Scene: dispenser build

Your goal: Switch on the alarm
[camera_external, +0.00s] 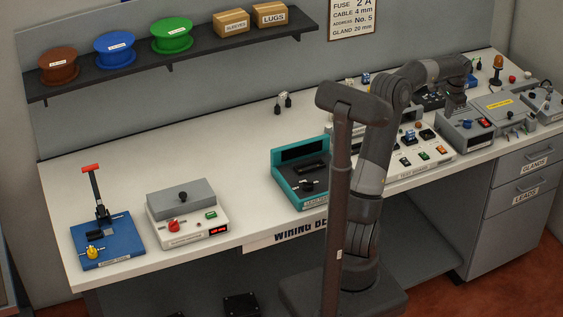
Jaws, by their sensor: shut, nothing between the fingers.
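An amber beacon on a dark base (497,66) stands at the far right back of the bench, with a small red button (512,79) near it. It is the likeliest alarm in view; no readable label confirms this. My gripper (456,108) points down over the right part of the bench, left of the beacon and apart from it. It is small and dark here; the fingers look shut and empty. Just below and right of it is a grey box (455,133) with a blue knob (467,123) and a red switch (484,122). I cannot tell whether they touch.
A grey box with a yellow label (499,103) and another device (543,100) stand at the right. A panel of coloured switches (424,156), a teal device (290,172), a white box with a red knob (185,237) and a blue lever tool (108,244) line the bench.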

